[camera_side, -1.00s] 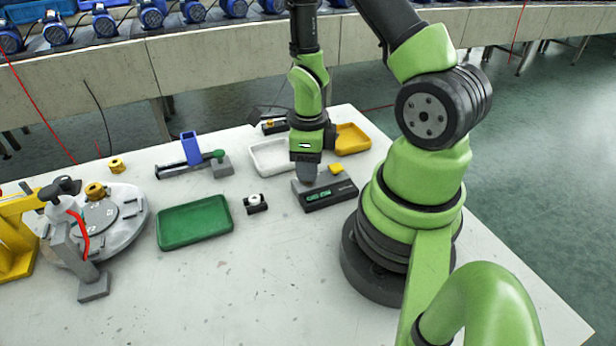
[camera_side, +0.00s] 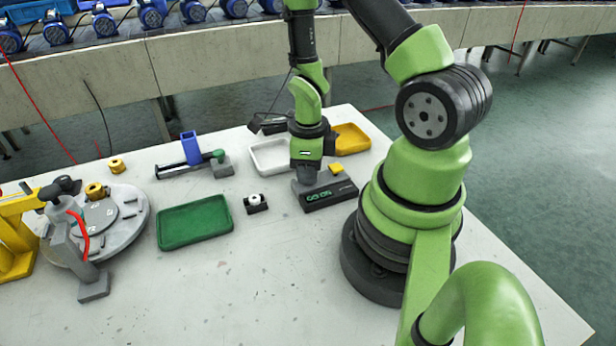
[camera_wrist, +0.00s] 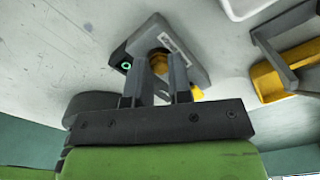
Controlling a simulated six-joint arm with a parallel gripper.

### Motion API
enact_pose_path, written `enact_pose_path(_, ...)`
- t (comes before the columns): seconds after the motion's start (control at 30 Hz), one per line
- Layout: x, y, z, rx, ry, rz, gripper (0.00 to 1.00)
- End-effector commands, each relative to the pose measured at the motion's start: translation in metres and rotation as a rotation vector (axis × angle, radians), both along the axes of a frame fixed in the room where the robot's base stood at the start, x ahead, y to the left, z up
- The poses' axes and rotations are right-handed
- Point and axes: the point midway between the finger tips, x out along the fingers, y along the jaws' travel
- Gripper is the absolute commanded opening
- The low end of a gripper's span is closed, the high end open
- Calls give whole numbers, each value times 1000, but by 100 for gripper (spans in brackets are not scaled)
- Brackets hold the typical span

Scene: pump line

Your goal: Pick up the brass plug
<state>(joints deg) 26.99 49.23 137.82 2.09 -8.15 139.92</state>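The brass plug (camera_wrist: 158,63) shows in the wrist view as a yellow round part between my gripper's two fingers, at the grey box with a green display (camera_side: 328,194). My gripper (camera_wrist: 158,72) points down at this box, its fingers apart on either side of the plug. I see no clear grip on it, and the fingers partly cover it. In the side view my gripper (camera_side: 306,182) is low over the left part of the box, and the plug is hidden there.
A yellow block (camera_side: 336,168) is at the box's back edge. A white tray (camera_side: 270,157) and yellow tray (camera_side: 352,138) stand close behind. A small black holder with a white top (camera_side: 255,202) and a green tray (camera_side: 195,222) are to the left. The front table is clear.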

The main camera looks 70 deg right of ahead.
Motion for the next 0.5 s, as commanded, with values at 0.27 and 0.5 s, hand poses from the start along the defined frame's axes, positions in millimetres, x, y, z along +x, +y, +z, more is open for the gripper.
enact_pose_path(0.27,0,0,1,0,0,0,2)
enact_pose_path(0.5,0,0,5,-1,-1,0,2)
